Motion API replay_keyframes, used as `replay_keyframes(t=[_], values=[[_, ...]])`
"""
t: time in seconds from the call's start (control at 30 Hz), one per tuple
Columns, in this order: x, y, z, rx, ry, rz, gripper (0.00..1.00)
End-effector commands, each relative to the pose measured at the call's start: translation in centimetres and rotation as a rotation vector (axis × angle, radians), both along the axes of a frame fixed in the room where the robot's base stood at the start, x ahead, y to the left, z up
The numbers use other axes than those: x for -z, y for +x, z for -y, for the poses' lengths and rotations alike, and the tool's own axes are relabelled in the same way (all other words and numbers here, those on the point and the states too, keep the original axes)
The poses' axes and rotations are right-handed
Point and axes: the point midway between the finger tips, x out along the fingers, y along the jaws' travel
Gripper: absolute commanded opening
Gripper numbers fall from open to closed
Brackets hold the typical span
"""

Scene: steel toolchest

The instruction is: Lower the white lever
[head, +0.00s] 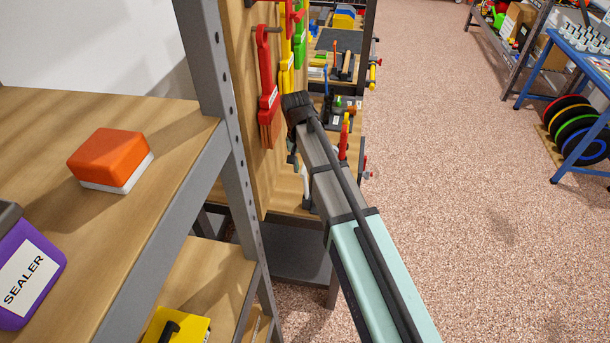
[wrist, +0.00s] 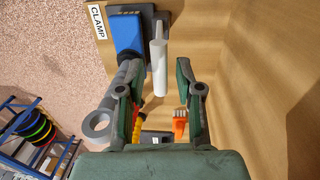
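The white lever (wrist: 159,68) is a pale rod in the upper middle of the wrist view, attached at its top to a dark bracket. It belongs to a blue and grey clamp (wrist: 127,36) beside a CLAMP label on the wooden panel. My gripper (wrist: 156,97) is open, its green-padded fingers apart in the wrist view. The lever's lower end lies between the fingers in the picture; I cannot tell whether it touches them. In the head view my gripper (head: 293,157) is partly hidden behind my arm, by the wooden panel.
Red, yellow and green-handled tools hang on the panel, including a red brush (head: 267,85). In the wrist view an orange tool (wrist: 180,124) shows beyond the fingers. A metal shelf (head: 215,75) stands at left with an orange block (head: 108,155).

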Motion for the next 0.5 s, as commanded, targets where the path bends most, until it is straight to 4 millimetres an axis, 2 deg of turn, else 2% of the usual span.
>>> replay_keyframes(t=[0.23, 0.5], values=[[3.6, -0.1, 0.3, 0.0, -0.001, -0.002, 0.35], [5.3, -0.1, 0.5, 0.0, 0.0, 0.0, 0.35]])
